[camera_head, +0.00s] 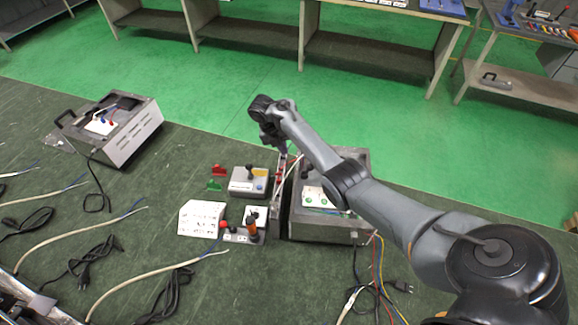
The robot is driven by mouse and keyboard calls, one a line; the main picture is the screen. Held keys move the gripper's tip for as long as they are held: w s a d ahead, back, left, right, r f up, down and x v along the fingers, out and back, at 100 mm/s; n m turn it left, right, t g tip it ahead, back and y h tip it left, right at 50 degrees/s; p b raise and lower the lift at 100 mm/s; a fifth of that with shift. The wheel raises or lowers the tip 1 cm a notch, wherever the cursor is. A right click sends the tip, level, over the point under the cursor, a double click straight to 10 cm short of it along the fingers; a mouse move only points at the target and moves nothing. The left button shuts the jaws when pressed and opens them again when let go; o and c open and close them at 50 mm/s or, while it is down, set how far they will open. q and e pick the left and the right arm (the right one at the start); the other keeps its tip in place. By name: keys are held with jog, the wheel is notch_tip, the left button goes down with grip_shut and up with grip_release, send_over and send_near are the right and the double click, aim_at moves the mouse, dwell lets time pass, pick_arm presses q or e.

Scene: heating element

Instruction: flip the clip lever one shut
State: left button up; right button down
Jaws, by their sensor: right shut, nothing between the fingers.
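My right arm comes in from the lower right, and its wrist bends down over the grey metal box. My right gripper (282,150) points down at the back left edge of this box (325,228). It is small and partly hidden by the wrist, and its fingers are shut with nothing seen between them. I cannot make out clip lever one for certain; the narrow strip with red parts below the gripper is too small to read. My left gripper is out of view.
A small grey control box (240,188) with a black knob, a unit with red and orange levers (240,235) and a white printed card (202,218) stand left of the metal box. Loose cables lie in front. An open case (132,140) is at the left.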

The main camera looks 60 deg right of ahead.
aim_at(310, 170)
jog(key=shift+w, duration=0.15)
jog(key=shift+f, duration=0.1)
jog(key=s+d+f, duration=0.2)
jog(key=f, duration=0.3)
jog(key=s+d+f+b, duration=0.1)
jog(key=s+d+f, duration=0.1)
jog(key=f, duration=0.3)
jog(key=shift+s+d, duration=0.35)
jog(key=shift+s, duration=0.4)
